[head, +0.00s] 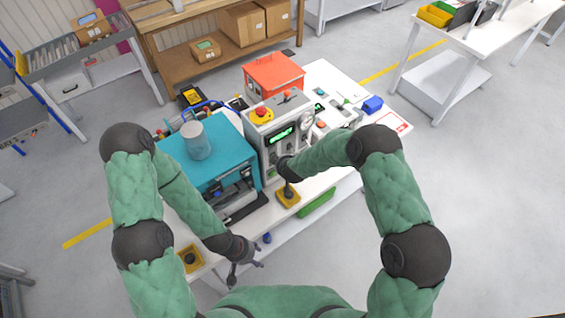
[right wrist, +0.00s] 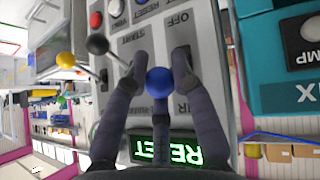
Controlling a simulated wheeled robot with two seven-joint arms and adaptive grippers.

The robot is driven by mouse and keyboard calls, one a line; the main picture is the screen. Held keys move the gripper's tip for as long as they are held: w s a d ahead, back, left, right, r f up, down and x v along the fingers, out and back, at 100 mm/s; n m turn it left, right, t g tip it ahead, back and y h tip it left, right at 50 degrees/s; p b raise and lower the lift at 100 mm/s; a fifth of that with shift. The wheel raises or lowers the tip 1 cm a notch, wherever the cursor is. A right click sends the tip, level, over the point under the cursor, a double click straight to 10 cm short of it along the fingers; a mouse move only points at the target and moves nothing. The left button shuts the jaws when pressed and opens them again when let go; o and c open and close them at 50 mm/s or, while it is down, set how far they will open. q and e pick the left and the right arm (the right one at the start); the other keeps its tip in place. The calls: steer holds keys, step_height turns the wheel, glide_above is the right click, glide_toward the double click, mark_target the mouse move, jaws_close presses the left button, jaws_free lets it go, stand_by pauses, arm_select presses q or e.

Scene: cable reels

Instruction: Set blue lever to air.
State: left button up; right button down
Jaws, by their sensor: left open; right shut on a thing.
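The blue lever's round knob (right wrist: 160,78) sits between the dark fingers of my right gripper (right wrist: 161,62), which is shut on it in the right wrist view. The lever belongs to a grey control panel (right wrist: 205,30), seen turned over there. An OFF label lies beside the fingers on one side; a label ending in R is partly covered on the other. In the head view my right arm reaches the panel (head: 265,140) and its fingers are hard to make out. My left gripper (head: 247,263) is open and empty, low by the table's front edge.

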steer(key=c, duration=1.1)
jaws_free()
steer(key=shift+s+f, duration=0.1)
steer(key=shift+f, duration=0.05)
steer(key=shift+o, duration=0.4)
steer(key=v, duration=1.2)
steer(key=shift+d, duration=0.1)
steer(key=s+d+f+m+g+b, duration=0.2)
steer(key=s+f+b, duration=0.6)
steer(key=f, duration=0.6)
steer(key=s+d+f+m+g+y+b, duration=0.1)
steer(key=s+d+f+m+g+b, duration=0.2)
steer(key=s+f+b, duration=0.6)
steer(key=s+d+f+m+g+y+b, duration=0.1)
steer(key=s+f+b, duration=0.7)
steer(key=f, duration=1.1)
steer(key=s+d+m+g, duration=0.1)
steer(key=d+m, duration=0.1)
steer(key=m, duration=0.1)
steer(key=shift+m+g+b, duration=0.3)
